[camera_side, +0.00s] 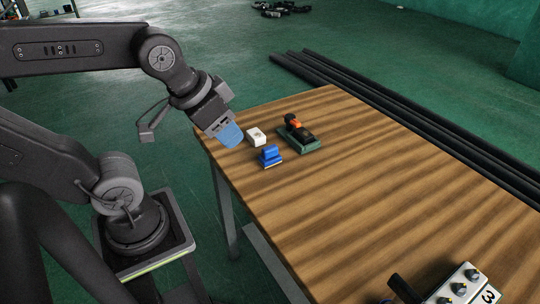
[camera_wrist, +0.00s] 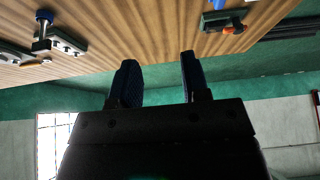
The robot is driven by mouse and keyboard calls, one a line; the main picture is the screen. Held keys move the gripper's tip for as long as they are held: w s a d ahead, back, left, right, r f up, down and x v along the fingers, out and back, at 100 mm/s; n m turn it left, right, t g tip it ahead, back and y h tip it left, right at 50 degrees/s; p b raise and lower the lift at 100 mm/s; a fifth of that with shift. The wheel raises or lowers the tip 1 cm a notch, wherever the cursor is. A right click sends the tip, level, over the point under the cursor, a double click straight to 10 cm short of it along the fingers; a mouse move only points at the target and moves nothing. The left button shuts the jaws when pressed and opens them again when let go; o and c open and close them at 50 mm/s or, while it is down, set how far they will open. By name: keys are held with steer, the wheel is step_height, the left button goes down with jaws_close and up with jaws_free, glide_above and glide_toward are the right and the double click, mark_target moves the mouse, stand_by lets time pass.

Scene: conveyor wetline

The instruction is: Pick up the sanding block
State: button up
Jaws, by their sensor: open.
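The sanding block (camera_side: 270,156) looks to be the small blue block with a raised grip and a pale bottom edge. It sits on the wooden table near the far left corner in the side view. My gripper (camera_side: 231,136) is above the table's left edge, to the left of the block and apart from it. In the wrist view, the two dark blue fingers of my gripper (camera_wrist: 159,62) are spread with nothing between them. A bit of blue at the top edge of the wrist view may be the block, but it is mostly cut off.
A panel with knobs (camera_side: 463,284) is at the table's near end. The middle of the table (camera_side: 370,190) is clear.

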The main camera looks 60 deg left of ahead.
steer(key=o, duration=0.7)
steer(key=m+g+y, duration=0.4)
steer(key=m+g, duration=0.2)
steer(key=m, duration=1.2)
glide_above(270, 147)
steer(key=d, duration=0.1)
steer(key=f, duration=1.6)
steer(key=shift+w+d+f, duration=0.1)
steer(key=shift+d+f, duration=0.05)
steer(key=shift+d, duration=0.05)
steer(key=shift+d+x, duration=0.15)
steer(key=shift+x, duration=1.3)
steer(key=shift+d+x, duration=0.15)
steer(key=shift+x, duration=1.3)
